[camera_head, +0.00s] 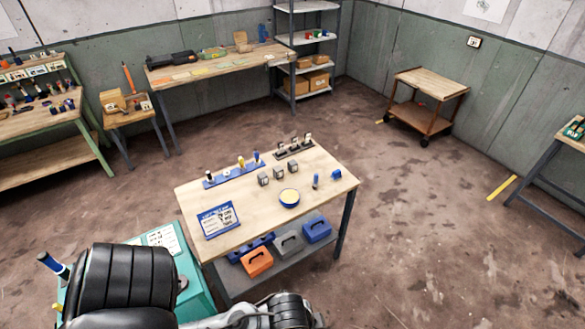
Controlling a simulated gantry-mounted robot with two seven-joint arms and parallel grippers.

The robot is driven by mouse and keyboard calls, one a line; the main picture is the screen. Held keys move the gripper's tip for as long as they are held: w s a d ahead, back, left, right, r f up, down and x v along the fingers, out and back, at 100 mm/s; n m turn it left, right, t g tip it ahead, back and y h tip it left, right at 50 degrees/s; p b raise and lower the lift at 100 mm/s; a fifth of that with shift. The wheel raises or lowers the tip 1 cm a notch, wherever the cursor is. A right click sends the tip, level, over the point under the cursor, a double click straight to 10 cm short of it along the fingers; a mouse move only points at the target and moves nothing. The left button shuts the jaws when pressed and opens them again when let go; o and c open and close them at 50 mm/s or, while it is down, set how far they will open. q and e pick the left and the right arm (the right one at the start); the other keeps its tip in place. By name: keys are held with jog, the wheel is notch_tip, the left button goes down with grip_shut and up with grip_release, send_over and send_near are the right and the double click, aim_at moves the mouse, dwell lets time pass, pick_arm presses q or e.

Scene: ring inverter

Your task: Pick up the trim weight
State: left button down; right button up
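The wooden worktable (235,232) stands in the middle. Several small grey blocks (278,172) sit on it. A round blue dish with a yellow inside (289,196) is in front of them. A small blue upright piece (315,180) and a blue block (336,174) stand at the right. A blue rack (228,177) and a dark rack (293,150) hold upright pieces along the back. I cannot tell which piece is the trim weight.
A blue-framed card (219,220) lies at the table's front left. Orange (257,261), grey (289,243) and blue (317,229) boxes sit on the lower shelf. A teal cabinet (196,280) stands front left. A cart (428,84) is at back right, with open floor between.

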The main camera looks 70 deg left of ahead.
pick_arm(q)
jog(key=shift+c, duration=2.2)
grip_release()
